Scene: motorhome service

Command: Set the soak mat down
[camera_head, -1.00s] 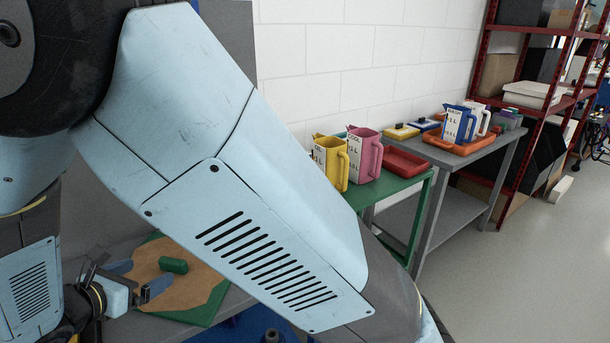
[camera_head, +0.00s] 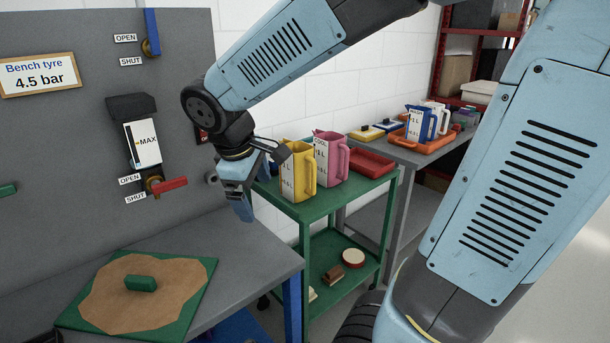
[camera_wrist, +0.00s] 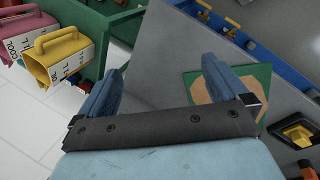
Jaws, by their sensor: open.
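The soak mat (camera_head: 170,307), a green square with a brown irregular patch and a green block handle (camera_head: 141,283), lies flat on the grey bench (camera_head: 240,250). Part of it shows in the wrist view (camera_wrist: 256,75), beyond the finger on the right. My gripper (camera_head: 242,205) is raised above the bench, to the right of the mat and apart from it. In the wrist view its two blue fingers are spread wide with nothing between them (camera_wrist: 163,88).
A yellow jug (camera_head: 298,172) and a pink jug (camera_head: 331,158) stand on the green trolley (camera_head: 345,200), close behind my gripper. A red-handled valve (camera_head: 165,186) and a gauge (camera_head: 143,143) are on the grey panel above the bench. The bench right of the mat is clear.

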